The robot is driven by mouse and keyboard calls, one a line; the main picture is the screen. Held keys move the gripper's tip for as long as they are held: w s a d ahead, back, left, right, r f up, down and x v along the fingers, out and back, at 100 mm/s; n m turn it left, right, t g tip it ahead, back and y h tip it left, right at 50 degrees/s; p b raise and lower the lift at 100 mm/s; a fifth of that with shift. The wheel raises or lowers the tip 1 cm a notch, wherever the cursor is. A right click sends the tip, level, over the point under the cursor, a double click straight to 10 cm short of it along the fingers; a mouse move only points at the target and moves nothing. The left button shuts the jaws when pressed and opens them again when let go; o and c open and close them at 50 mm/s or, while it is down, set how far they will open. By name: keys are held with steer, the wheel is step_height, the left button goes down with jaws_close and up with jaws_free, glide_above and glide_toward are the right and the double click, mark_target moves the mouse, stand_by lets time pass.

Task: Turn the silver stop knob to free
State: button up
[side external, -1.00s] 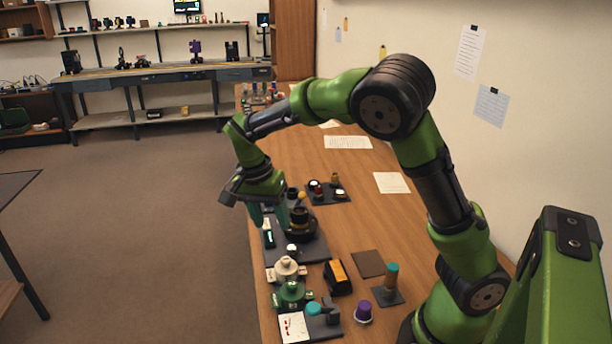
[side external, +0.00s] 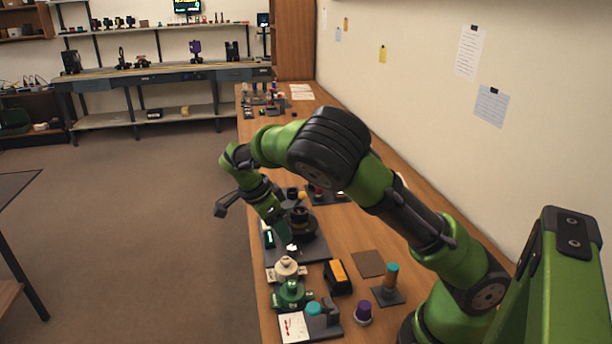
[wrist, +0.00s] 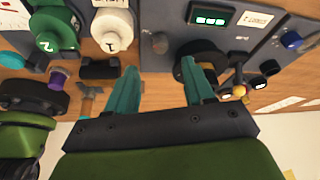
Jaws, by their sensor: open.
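The silver stop knob (wrist: 160,42) is a small grey round cap on the dark grey plate (wrist: 150,15) in the wrist view. In the side external view, it is a small pale spot (side external: 292,248) near the plate's front edge, partly hidden by my fingers. My gripper (wrist: 159,68) is open, with its teal fingers apart and nothing between them. In the wrist view, the knob appears just beyond the gap between the fingertips. In the side external view, my gripper (side external: 284,238) is low over the knob. I cannot tell whether it touches it.
A black round part (side external: 300,224) with a yellow-topped piece stands close behind the knob. A green display (wrist: 210,18) is on the plate. White (side external: 286,266) and green (side external: 291,292) round parts stand in front. A black-and-orange block (side external: 337,276) is to the right.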

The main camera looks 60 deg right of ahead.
mark_target(292, 247)
steer(key=x, duration=0.7)
steer(key=shift+f, duration=0.15)
jaws_close()
